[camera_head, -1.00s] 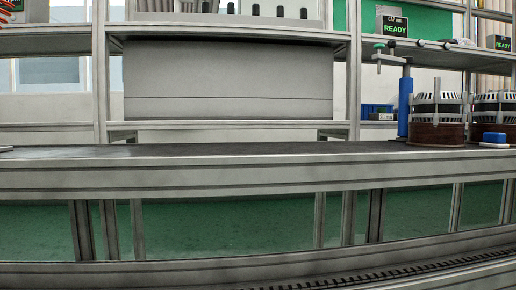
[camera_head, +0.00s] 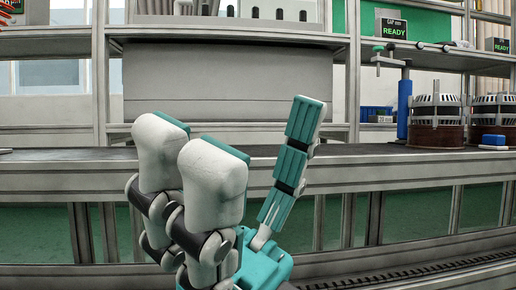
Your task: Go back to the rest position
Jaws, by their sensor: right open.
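My right gripper (camera_head: 250,150) stands upright in the lower middle of the head view, in front of the bench. It has two thick white fingers with teal backs on the left and one teal segmented finger on the right. The fingers are spread apart and nothing is between them. The gripper hides part of the bench edge and the green panels behind it. My left gripper is not in the picture.
A long grey bench (camera_head: 400,176) with a dark top crosses the view. At its right stand two alternators (camera_head: 437,120) (camera_head: 493,120), a blue press column (camera_head: 404,108) and a small blue-and-white block (camera_head: 494,141). Metal shelves (camera_head: 225,33) rise behind. The bench top's middle is clear.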

